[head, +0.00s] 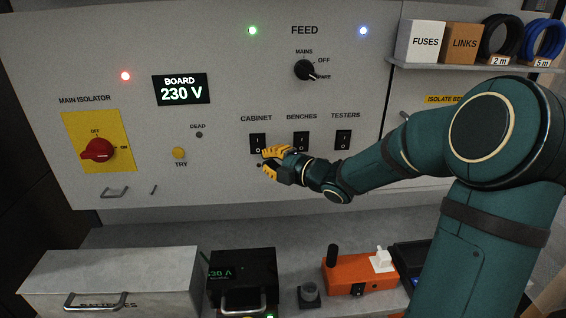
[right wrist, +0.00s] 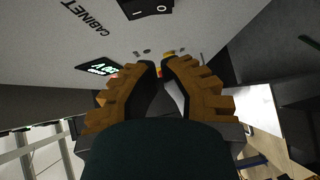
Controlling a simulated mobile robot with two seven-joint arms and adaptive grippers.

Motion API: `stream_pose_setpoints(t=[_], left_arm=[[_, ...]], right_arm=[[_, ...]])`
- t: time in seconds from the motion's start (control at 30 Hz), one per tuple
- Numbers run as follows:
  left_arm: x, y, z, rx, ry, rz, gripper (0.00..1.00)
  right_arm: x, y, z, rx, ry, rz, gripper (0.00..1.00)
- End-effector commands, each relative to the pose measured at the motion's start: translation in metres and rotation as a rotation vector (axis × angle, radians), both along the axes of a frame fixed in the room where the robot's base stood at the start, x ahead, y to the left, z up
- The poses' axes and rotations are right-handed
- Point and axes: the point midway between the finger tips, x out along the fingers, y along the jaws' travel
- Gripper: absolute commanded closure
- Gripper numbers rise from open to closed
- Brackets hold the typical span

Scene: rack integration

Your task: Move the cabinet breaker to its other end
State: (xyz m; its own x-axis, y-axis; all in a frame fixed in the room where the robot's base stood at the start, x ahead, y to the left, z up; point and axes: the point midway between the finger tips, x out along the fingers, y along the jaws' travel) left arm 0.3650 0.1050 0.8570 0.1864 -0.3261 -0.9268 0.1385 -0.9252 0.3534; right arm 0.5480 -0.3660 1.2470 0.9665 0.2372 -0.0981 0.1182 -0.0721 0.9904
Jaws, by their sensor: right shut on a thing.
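The cabinet breaker (head: 257,142) is a black rocker marked I at the top and O at the bottom, under the CABINET label on the grey panel. Its pressed end is hard to tell. It also shows at the top edge of the right wrist view (right wrist: 146,8). My right gripper (head: 266,158), with yellow fingers, is just below and right of the breaker, pointing left along the panel. Its fingertips (right wrist: 163,66) are close together; what they hold cannot be made out. The breaker is not between them, and contact with it is unclear. My left gripper is out of view.
The benches breaker (head: 301,140) is close behind my right wrist, and the testers breaker (head: 343,139) is further right. The red main isolator knob (head: 97,150) is at left. A grey box (head: 115,270), a black unit (head: 243,272) and an orange device (head: 362,274) stand below.

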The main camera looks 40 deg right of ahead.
Motion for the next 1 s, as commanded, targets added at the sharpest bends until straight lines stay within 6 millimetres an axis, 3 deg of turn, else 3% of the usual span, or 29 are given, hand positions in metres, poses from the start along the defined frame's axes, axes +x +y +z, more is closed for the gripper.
stream_pose_setpoints(t=[0.17,0.4,1.0], left_arm=[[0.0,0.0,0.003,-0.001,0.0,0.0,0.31],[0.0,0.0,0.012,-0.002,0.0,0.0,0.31],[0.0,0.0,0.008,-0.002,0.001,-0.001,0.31]], right_arm=[[0.034,0.009,-0.004,0.002,0.0,0.003,1.0],[0.059,-0.008,-0.007,0.001,0.001,-0.001,1.0],[0.067,-0.013,-0.01,-0.003,-0.005,-0.001,1.0]])
